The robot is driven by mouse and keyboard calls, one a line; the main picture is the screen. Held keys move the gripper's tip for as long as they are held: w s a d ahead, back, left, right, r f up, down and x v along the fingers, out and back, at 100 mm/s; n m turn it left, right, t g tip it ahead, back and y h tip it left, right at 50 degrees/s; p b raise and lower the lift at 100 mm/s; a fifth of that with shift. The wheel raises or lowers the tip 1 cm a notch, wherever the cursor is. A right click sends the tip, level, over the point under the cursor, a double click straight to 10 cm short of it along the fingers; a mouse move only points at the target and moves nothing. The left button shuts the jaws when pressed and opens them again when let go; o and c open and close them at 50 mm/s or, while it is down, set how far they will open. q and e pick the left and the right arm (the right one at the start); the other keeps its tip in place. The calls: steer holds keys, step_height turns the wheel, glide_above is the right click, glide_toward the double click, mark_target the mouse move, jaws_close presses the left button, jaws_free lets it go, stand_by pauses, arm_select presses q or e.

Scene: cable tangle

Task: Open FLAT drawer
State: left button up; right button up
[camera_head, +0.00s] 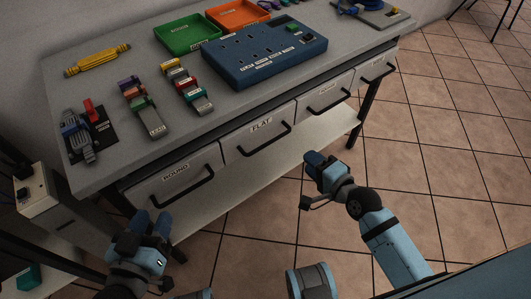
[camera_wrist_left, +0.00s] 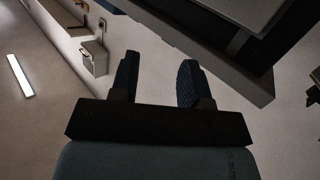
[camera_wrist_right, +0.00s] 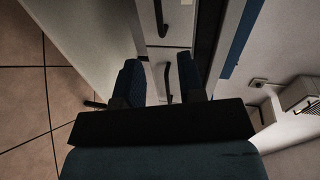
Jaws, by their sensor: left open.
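The FLAT drawer (camera_head: 240,147) is in the middle of the bench front in the head view, labelled FLAT, with a black bar handle (camera_head: 266,146). Its front looks flush with its neighbours, so it appears shut. My left gripper (camera_head: 151,220) is open and empty, low in front of the ROUND drawer (camera_head: 160,192). My right gripper (camera_head: 315,163) is open and empty, in front of the bench to the right of the FLAT handle and apart from it. In the right wrist view, a dark handle (camera_wrist_right: 168,85) shows between the fingers; which drawer it belongs to is unclear.
The benchtop (camera_head: 228,107) holds a blue socket board (camera_head: 265,55), green (camera_head: 185,35) and orange (camera_head: 238,14) trays, a yellow tool (camera_head: 98,60) and connector strips. Two more drawers are at right. A white lower shelf (camera_head: 215,200) lies below. Tiled floor is free at right.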

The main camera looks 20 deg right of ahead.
mark_target(278, 136)
arm_select(q)
step_height(278, 136, up, 6)
steer(key=d+t+h+b, duration=0.2)
steer(key=t+b, duration=0.1)
steer(key=b, duration=0.1)
steer(key=shift+s+h, duration=0.2)
steer(key=shift+h, duration=0.2)
arm_select(e)
steer(key=shift+m, duration=0.3)
steer(key=shift+x, duration=7.35)
jaws_close()
